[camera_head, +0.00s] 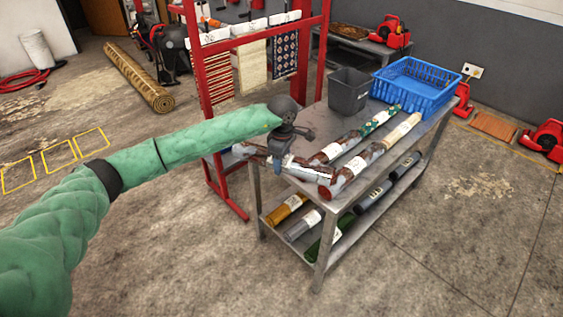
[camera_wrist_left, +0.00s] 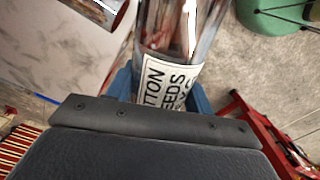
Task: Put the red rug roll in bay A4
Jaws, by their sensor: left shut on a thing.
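My left gripper (camera_head: 283,150) is shut around a plastic-wrapped roll, which I take for the red rug roll (camera_head: 313,174), over the near left end of the metal table. Several yellow outlined floor bays (camera_head: 58,155) lie at the left; I cannot read any A4 mark. My right gripper is out of view.
The metal table (camera_head: 425,135) bears other wrapped rolls (camera_head: 342,183), a grey bin (camera_head: 348,92) and a blue basket (camera_head: 415,85). Several rolls lie on its lower shelf (camera_head: 345,248). A red rack (camera_head: 205,95) stands behind my left arm. A long tan roll (camera_head: 138,77) lies on the floor.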

